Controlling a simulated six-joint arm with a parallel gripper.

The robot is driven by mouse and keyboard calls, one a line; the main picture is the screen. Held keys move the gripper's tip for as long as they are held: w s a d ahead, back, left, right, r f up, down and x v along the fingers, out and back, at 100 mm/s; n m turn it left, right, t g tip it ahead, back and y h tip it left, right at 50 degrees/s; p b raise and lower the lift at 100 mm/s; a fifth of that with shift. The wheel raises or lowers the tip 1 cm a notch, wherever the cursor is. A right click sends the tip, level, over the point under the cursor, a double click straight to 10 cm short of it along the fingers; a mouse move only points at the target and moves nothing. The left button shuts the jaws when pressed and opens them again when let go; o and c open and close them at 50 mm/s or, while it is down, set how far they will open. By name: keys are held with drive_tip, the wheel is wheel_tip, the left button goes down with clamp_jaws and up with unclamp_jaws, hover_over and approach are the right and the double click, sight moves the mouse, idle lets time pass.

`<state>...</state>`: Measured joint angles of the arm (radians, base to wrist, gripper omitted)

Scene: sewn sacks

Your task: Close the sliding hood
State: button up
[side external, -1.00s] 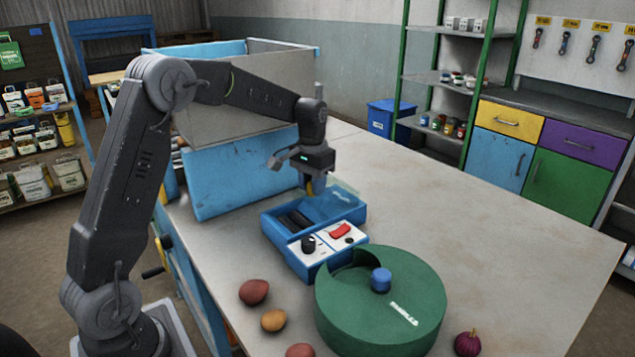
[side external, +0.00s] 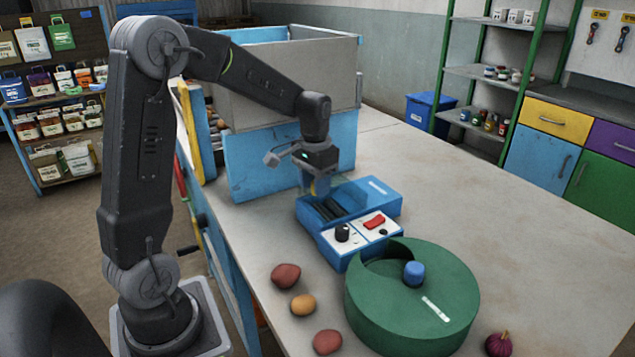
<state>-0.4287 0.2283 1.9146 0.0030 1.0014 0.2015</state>
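The blue sealing machine (side external: 333,255) stands on the bench, with a black knob and a red switch on its white front panel. Dark rollers or slots (side external: 322,208) show uncovered at its left side. The blue hood (side external: 375,193), with a white label, appears to sit toward the back right, leaving that dark section exposed. My gripper (side external: 314,188) points down at the machine's back left corner, left of the hood. Its fingertips are small and partly lost against the blue, so contact and finger opening cannot be told.
A green round drum (side external: 412,305) with a blue knob (side external: 414,272) stands close in front of the machine. Several potato-like vegetables lie left of it, and a purple onion (side external: 498,344) lies right. A blue and grey bin (side external: 290,150) stands behind. The bench's right side is clear.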

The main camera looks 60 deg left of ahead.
drive_tip(key=shift+o, duration=1.3)
drive_tip(key=shift+w, duration=0.1)
wheel_tip(320, 180, up, 14)
drive_tip(key=shift+f, duration=0.1)
drive_tip(key=s+d+f+m+t, duration=0.1)
drive_tip(key=s+d+f+t, duration=0.1)
drive_tip(key=s+d, duration=0.6)
drive_tip(key=s+d+f+m+t, duration=0.1)
drive_tip(key=s+d+f+t, duration=0.2)
drive_tip(key=s+d, duration=0.5)
drive_tip(key=shift+s+d+m+t, duration=0.25)
drive_tip(key=shift+s+m+t, duration=0.05)
drive_tip(key=shift+s, duration=0.05)
